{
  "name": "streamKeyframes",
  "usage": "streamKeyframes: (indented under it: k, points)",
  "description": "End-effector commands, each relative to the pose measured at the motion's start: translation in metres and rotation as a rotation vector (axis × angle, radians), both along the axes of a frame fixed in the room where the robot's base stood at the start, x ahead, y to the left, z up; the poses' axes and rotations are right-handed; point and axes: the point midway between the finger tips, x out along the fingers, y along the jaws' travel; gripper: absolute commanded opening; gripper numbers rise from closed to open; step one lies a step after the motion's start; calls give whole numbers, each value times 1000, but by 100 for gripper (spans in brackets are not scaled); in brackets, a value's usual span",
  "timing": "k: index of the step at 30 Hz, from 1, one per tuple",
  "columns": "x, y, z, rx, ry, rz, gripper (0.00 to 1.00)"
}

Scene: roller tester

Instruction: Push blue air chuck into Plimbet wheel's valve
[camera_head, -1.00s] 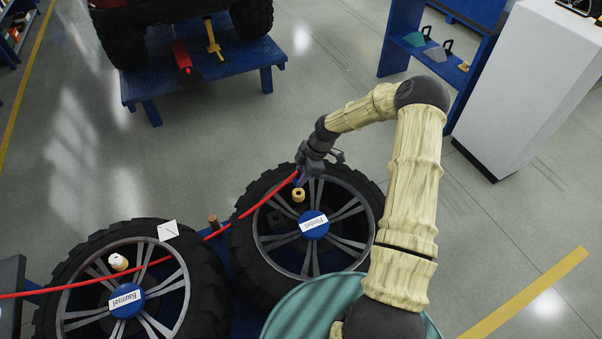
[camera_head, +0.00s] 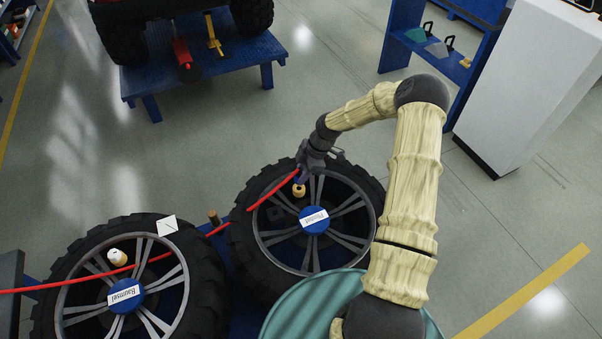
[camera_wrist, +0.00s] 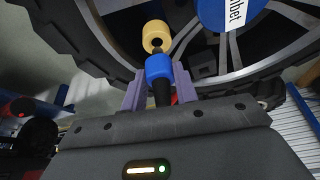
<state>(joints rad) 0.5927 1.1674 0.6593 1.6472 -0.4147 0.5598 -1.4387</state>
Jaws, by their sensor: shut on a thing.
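The Plimbet wheel (camera_head: 262,262) lies flat with its blue hub label (camera_head: 314,220) facing up. Its tan, cylindrical valve (camera_head: 299,190) stands on the rim's far-left part; it also shows in the wrist view (camera_wrist: 156,37). My gripper (camera_wrist: 160,88) is shut on the blue air chuck (camera_wrist: 159,68), which sits between two purple fingers. The chuck's front end points at the valve's dark opening, very close to it. I cannot tell whether they touch. In the head view my gripper (camera_head: 306,172) is just above the valve, and the chuck is mostly hidden.
A red hose (camera_head: 230,222) runs left from my gripper across the Baumsel wheel (camera_head: 205,290), which has a white-topped valve (camera_head: 117,257). A white envelope-marked card (camera_head: 167,225) stands by that wheel. A teal round surface (camera_head: 300,305) is at the front.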

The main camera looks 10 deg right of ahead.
Motion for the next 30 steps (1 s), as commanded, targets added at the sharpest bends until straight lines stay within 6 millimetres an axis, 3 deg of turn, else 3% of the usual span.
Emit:
streamKeyframes:
  k: [30]
  points:
    - [0, 2, -8, 0, 0, 2, 0]
